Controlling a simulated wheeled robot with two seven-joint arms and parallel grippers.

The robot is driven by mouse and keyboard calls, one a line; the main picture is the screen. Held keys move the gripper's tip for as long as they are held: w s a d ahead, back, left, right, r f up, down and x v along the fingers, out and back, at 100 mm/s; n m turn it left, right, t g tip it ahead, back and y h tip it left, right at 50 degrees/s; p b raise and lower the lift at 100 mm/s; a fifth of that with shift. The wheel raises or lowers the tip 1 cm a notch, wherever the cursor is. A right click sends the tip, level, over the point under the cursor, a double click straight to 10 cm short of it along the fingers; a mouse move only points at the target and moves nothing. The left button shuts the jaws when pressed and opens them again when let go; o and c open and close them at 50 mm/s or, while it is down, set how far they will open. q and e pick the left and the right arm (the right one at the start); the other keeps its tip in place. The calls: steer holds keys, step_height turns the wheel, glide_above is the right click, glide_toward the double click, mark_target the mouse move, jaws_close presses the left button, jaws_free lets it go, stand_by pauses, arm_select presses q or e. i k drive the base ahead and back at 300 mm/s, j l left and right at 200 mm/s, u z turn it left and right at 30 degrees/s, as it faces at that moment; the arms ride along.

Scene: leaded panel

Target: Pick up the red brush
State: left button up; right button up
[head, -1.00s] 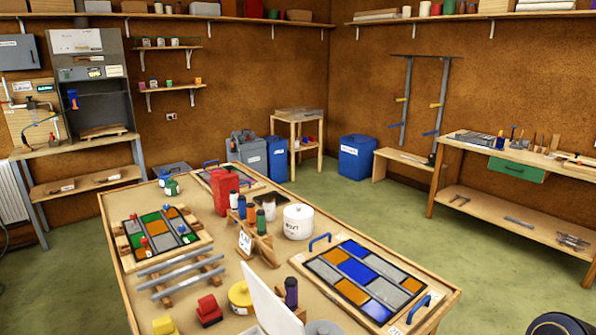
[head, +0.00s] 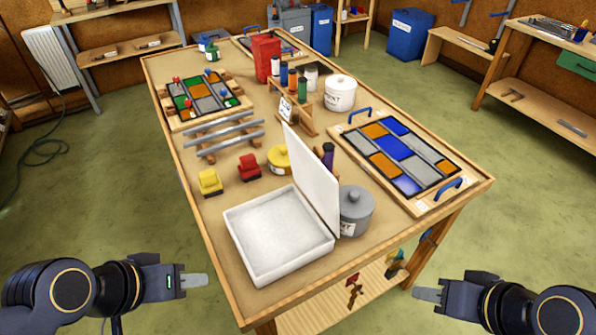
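A red blocky piece (head: 249,168), which looks like the red brush, sits on the near left part of the worktable (head: 240,130). A similar yellow one (head: 210,183) is just left of it, apart from it. My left gripper (head: 197,280) is low at the left, off the table's near left edge, well short of the red brush. My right gripper (head: 428,294) is low at the right, off the table's near right side. Each gripper's fingers overlap in this view, so their opening cannot be told. Nothing shows in either.
An open white box (head: 275,240) with its lid upright stands at the near corner, beside a grey lidded pot (head: 355,212). A round yellow tin (head: 279,160) is right of the red brush. Metal bars on a rack (head: 222,137) lie behind it. A leaded panel (head: 392,158) lies to the right.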

mark_target(248, 169)
steer(key=l+u, duration=0.1)
steer(key=u, duration=0.3)
steer(key=l+u, duration=0.1)
steer(key=u, duration=0.3)
steer(key=l+u, duration=0.1)
steer(key=u, duration=0.3)
steer(key=l+u, duration=0.15)
steer(key=u, duration=0.2)
steer(key=k+l, duration=0.1)
steer(key=l, duration=0.7)
steer(key=k+l, duration=0.15)
steer(key=l, duration=0.7)
steer(key=j+z, duration=0.15)
steer(key=j, duration=0.2)
steer(key=k+j+z, duration=0.15)
steer(key=j, duration=0.25)
steer(key=k+j+z, duration=0.15)
steer(key=j, duration=0.2)
steer(key=i, duration=0.05)
